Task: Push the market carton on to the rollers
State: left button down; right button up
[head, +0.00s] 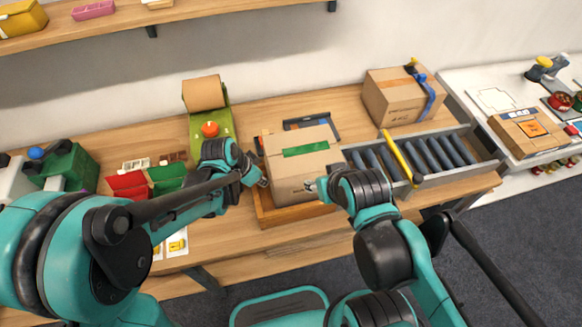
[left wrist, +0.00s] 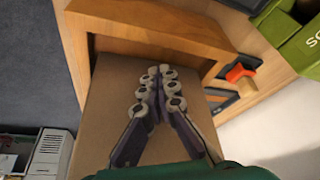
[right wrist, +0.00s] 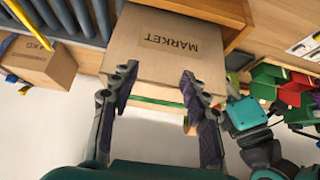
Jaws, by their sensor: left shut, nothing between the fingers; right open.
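The market carton (head: 292,175) is brown with green tape on top and sits in a shallow wooden tray (head: 262,212), left of the rollers (head: 435,152). Its "MARKET" label shows upside down in the right wrist view (right wrist: 165,50). My left gripper (head: 264,183) is shut and empty at the carton's left side; in the left wrist view its fingertips (left wrist: 160,78) lie over the brown face, contact unclear. My right gripper (head: 311,186) is open at the carton's front; in the right wrist view its fingers (right wrist: 158,75) stand apart before the carton.
A yellow bar (head: 397,154) crosses the near end of the rollers. Another carton (head: 395,100) with a blue-handled tool stands behind them. A green machine (head: 222,123) and red and green bins (head: 128,184) stand to the left. A white table (head: 480,88) lies right.

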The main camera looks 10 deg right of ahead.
pick_arm(q)
jog(key=shift+d+b, duration=0.65)
jog(key=shift+d, duration=9.2)
notch_tip(320, 180, up, 16)
jog(key=p, duration=1.1)
send_over(330, 142)
jog(key=s+a, duration=0.1)
jog(key=a, duration=0.1)
jog(key=shift+r, duration=0.1)
